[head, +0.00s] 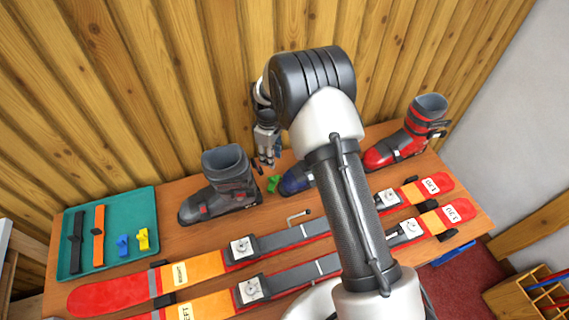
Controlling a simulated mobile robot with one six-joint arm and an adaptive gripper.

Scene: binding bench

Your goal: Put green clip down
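The green clip (273,184) is on or just above the wooden bench, between the grey boot and the blue boot. My gripper (266,168) points down near the back wall, and its fingertips show just above the clip in the picture. The fingers are small here. I cannot tell whether they touch the clip or how far apart they are.
A grey boot (222,188) stands left of the clip; a blue boot (297,179), partly behind my arm, and a red boot (408,140) stand right. A teal tray (148,200) holds black and orange bars, blue and yellow clips. Two skis (110,296) lie in front.

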